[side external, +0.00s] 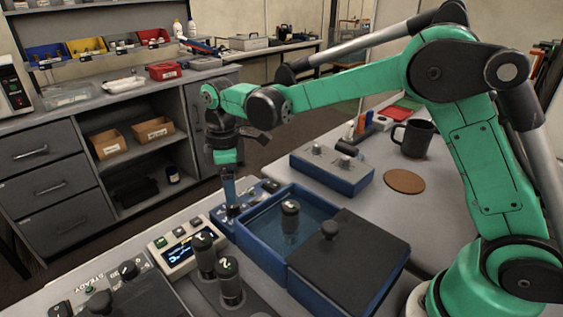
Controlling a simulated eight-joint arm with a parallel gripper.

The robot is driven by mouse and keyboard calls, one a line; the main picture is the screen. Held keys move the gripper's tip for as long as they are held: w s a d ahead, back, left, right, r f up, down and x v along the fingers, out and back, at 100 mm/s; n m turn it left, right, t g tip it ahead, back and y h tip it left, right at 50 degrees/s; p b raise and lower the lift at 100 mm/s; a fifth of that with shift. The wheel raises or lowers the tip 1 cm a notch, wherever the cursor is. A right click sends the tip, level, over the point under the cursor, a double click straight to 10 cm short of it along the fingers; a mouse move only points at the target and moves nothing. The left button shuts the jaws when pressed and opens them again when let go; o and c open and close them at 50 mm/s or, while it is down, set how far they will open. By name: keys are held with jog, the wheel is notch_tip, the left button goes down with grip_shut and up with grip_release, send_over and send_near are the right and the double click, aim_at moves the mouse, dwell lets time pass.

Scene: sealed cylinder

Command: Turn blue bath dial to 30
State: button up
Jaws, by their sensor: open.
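The blue bath (262,252) is an open, blue-walled tank of liquid at the centre of the bench. A narrow blue control panel runs along its left and far side, with small dark controls on it. My gripper (232,207) points down over this panel, with its fingertips low at the panel's surface. It is open. The bath's dial cannot be made out; the fingers cover that part of the panel. I cannot tell whether the fingers touch a dial. No scale or number on the bath can be read.
A black-handled cylinder (290,217) stands in the bath, and a dark lid (347,262) covers the near right. Two dark cylinders marked 1 and 2 stand front left, beside a display unit (183,248). A blue-grey box (333,172), mug (413,138) and coaster (404,181) lie behind.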

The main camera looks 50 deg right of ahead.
aim_at(233, 208)
jog(key=shift+f, duration=2.15)
grip_shut()
